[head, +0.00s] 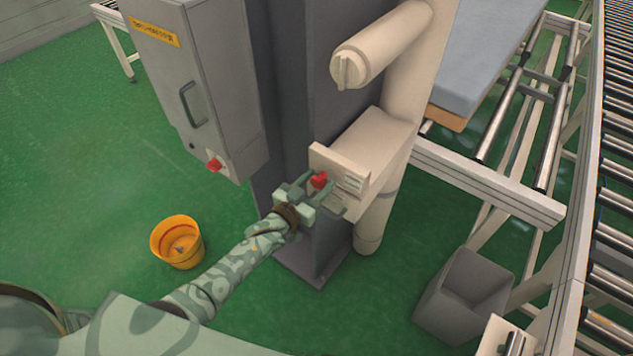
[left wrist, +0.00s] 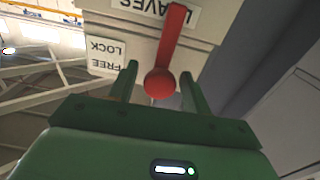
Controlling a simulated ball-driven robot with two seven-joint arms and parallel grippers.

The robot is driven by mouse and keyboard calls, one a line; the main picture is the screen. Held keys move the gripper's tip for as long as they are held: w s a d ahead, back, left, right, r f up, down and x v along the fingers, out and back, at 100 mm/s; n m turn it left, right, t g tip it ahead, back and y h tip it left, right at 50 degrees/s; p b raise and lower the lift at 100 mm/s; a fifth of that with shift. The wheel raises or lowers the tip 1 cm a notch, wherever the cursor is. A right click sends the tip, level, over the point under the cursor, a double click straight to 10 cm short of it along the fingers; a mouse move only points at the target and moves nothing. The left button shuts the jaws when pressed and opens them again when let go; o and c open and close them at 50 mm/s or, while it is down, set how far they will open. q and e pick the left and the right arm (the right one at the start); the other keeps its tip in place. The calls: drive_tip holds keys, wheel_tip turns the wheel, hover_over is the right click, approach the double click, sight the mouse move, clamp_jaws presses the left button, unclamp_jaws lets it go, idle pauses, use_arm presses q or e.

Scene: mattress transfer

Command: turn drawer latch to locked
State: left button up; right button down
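The red drawer latch (head: 319,180) is on the front of a beige box on the column, which has a pale front plate (head: 338,165). In the left wrist view the latch is a red bar ending in a round knob (left wrist: 160,83). A label reading FREE and LOCK (left wrist: 106,57) and a label ending in LEAVES (left wrist: 150,10) appear upside down beside it. My left gripper (head: 318,195) is at the latch. Its two green fingers (left wrist: 160,86) stand apart on either side of the knob, with narrow gaps visible. My right gripper is not in view.
A grey cabinet (head: 225,90) with a red knob stands left of the latch. A beige cylinder (head: 385,45) juts out above the box. An orange bucket (head: 163,243) and a grey bin (head: 462,300) stand on the green floor. A roller conveyor (head: 613,160) runs at the right.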

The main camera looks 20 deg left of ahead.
use_arm(q)
drive_tip(key=v, duration=1.6)
drive_tip(key=shift+s, duration=0.2)
drive_tip(key=shift+a, duration=0.1)
